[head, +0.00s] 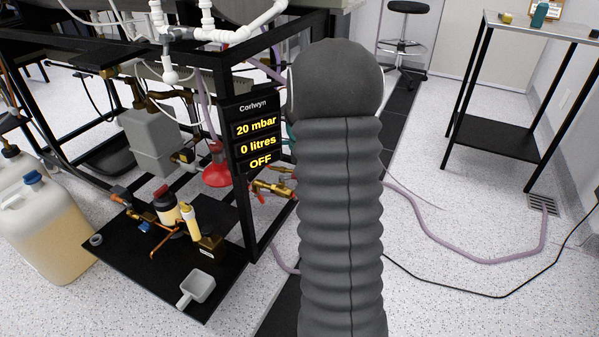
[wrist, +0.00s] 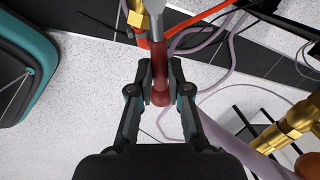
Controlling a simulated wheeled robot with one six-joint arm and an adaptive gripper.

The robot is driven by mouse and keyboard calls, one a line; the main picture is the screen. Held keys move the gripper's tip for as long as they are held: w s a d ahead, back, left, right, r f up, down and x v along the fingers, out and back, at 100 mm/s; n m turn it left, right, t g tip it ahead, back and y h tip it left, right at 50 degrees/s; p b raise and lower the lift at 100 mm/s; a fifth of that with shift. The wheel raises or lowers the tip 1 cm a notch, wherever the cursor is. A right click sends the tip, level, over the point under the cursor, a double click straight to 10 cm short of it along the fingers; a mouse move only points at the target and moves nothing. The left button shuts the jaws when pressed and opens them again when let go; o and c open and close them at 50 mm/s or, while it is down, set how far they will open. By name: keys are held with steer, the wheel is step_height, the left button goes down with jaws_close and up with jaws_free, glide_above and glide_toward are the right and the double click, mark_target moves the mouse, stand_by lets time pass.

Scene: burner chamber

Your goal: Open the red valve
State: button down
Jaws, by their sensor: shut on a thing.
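In the wrist view, my gripper (wrist: 159,80) is shut on a dark red handle (wrist: 160,96), whose rounded end sticks out between the fingertips. A grey metal stem runs up from the handle to the top of the picture. A bright orange-red lever (wrist: 143,36) and a brass fitting (wrist: 138,18) are just beyond and left of it. In the head view, brass valves (head: 272,187) with red levers (head: 261,198) sit at the right side of the black frame. My arm hides the gripper and the held handle there.
A black display panel (head: 258,137) reads 20 mbar, 0 litres, OFF. A black frame post (head: 242,215) stands beside the valves. A purple hose (head: 440,240) and a black cable (head: 450,288) lie on the floor at right. More brass piping (wrist: 290,130) is at right in the wrist view.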

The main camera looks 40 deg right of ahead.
steer(key=c, duration=1.1)
jaws_free()
steer(key=r, duration=0.4)
steer(key=s+a+r, duration=0.1)
steer(key=r, duration=0.7)
steer(key=shift+s+a, duration=0.25)
steer(key=shift+s, duration=0.1)
steer(key=shift+f, duration=0.1)
